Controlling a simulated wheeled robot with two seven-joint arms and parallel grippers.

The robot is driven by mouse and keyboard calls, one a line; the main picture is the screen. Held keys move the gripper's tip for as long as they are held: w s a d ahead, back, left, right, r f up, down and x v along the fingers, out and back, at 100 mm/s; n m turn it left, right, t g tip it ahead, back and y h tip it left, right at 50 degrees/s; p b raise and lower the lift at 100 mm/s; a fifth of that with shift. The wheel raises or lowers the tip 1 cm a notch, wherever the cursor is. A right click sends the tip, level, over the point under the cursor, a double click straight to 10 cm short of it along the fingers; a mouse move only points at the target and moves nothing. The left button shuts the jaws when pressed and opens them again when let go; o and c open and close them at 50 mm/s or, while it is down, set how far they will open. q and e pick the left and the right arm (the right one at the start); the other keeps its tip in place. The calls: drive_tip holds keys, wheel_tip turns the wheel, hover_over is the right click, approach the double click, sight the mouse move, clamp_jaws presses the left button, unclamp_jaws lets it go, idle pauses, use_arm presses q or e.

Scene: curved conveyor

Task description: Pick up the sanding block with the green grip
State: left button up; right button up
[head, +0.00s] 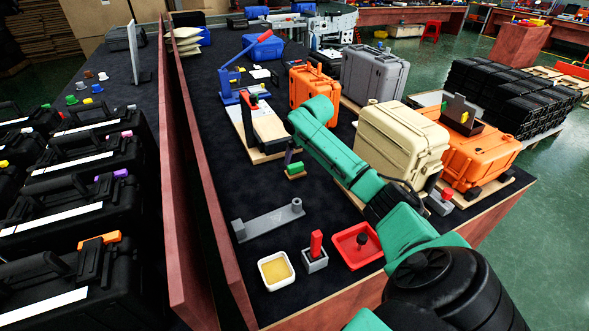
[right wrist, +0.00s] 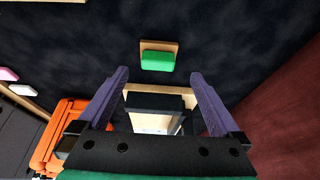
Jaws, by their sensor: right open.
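The sanding block with the green grip (right wrist: 157,60) lies on the dark work surface in the right wrist view, with a light wooden base under the grip. It shows in the head view as a small green-topped wooden block (head: 296,168), just below the end of my right arm. My right gripper (right wrist: 158,76) is open with its two purple fingers apart. The block appears beyond the fingertips, roughly centred between them, and nothing is gripped. In the head view the right gripper (head: 289,158) is mostly hidden by its own arm. My left gripper is in neither view.
A wooden board with a black-and-red device (head: 257,130) stands close behind the block. An orange case (head: 313,87) and a beige case (head: 400,140) stand nearby. A grey bracket (head: 268,221), yellow-filled tray (head: 275,271) and red tray (head: 357,244) lie in front. A reddish wall (head: 200,190) runs along the left.

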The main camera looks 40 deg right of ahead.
sight(296, 166)
drive_tip(key=x, duration=0.5)
drive_tip(key=b+x, duration=0.1)
drive_tip(key=x, duration=0.2)
drive_tip(key=shift+w+d+f, duration=0.2)
drive_tip(key=shift+w+d, duration=0.05)
drive_tip(key=shift+w, duration=0.15)
drive_tip(key=shift+r, duration=0.1)
drive_tip(key=c, duration=1.4)
wheel_tip(296, 166, up, 20)
